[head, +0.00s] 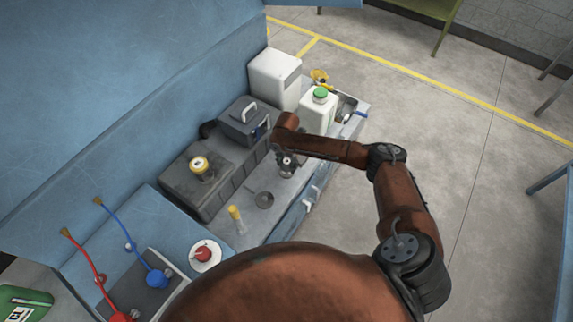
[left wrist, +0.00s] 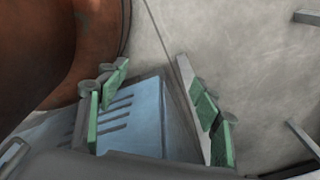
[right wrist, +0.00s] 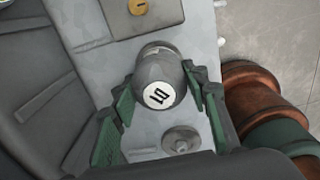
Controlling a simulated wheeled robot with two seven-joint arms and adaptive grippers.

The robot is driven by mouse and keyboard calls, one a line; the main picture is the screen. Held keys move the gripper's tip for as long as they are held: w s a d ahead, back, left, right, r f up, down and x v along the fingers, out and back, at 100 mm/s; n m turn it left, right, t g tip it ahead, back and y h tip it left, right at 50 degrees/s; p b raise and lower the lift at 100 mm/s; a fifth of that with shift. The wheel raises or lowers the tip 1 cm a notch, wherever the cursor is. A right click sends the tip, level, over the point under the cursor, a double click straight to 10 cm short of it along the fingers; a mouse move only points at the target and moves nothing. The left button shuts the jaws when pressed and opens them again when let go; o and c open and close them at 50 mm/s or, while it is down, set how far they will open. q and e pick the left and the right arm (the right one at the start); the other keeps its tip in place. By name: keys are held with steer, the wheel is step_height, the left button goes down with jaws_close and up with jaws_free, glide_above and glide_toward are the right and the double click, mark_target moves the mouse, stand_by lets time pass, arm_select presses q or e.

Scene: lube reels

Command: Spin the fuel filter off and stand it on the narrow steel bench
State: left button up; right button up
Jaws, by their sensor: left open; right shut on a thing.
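The fuel filter is a dark grey rounded canister with a white "10" label (right wrist: 160,92). In the right wrist view it sits between the green pads of my right gripper (right wrist: 162,100), which is shut on it. In the head view my right gripper (head: 287,162) is over the narrow grey steel bench (head: 285,190), partly hidden by my arm. I cannot tell whether the filter touches anything beneath it. A round grey disc (right wrist: 181,139) lies near the filter; it also shows on the bench in the head view (head: 264,200). My left gripper (left wrist: 160,115) is open and empty.
A dark case (head: 178,188) with a yellow-topped can (head: 200,167) is left of the bench top. A grey lidded box (head: 243,125), white containers (head: 274,78) and a green-capped jug (head: 318,112) stand behind.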

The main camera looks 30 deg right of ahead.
steer(key=shift+s+f, duration=0.35)
steer(key=shift+f, duration=0.05)
steer(key=o, duration=1.4)
steer(key=shift+w+r, duration=0.1)
steer(key=shift+w, duration=0.1)
steer(key=shift+r, duration=0.1)
steer(key=shift+w, duration=0.1)
